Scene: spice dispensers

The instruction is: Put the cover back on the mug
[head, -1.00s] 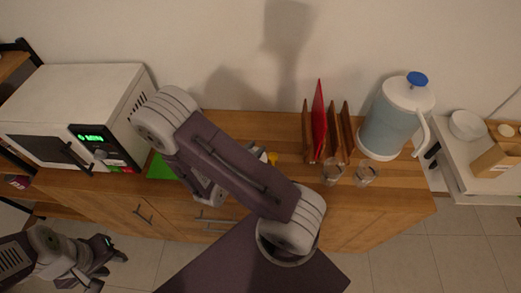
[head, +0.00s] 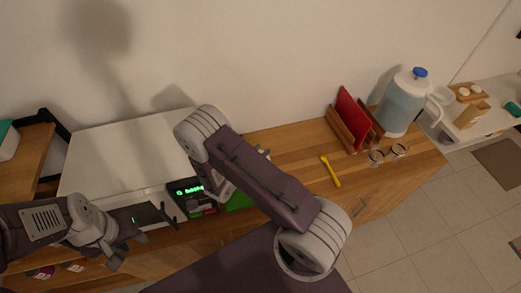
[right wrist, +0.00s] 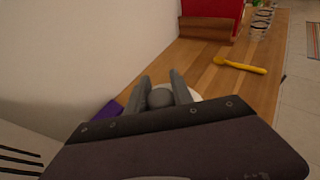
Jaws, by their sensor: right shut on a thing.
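My right gripper (right wrist: 160,92) is shut on a rounded grey knob (right wrist: 160,98) in the right wrist view. A white rounded edge (right wrist: 195,95) shows just beyond its fingers; this may be the cover or the mug, mostly hidden by my wrist. I cannot tell whether the cover sits on a mug or is apart from it. In the head view my right arm hides most of this spot. My left gripper (head: 124,244) looks open and empty, in front of the white microwave (head: 125,155).
A yellow spoon (head: 330,171) lies on the wooden counter (head: 290,140). Further right stand a wooden rack with a red board (head: 352,117), glass jars (head: 376,157) and a water dispenser (head: 403,105). A green item (head: 237,202) lies beside the microwave. Bare counter surrounds the spoon.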

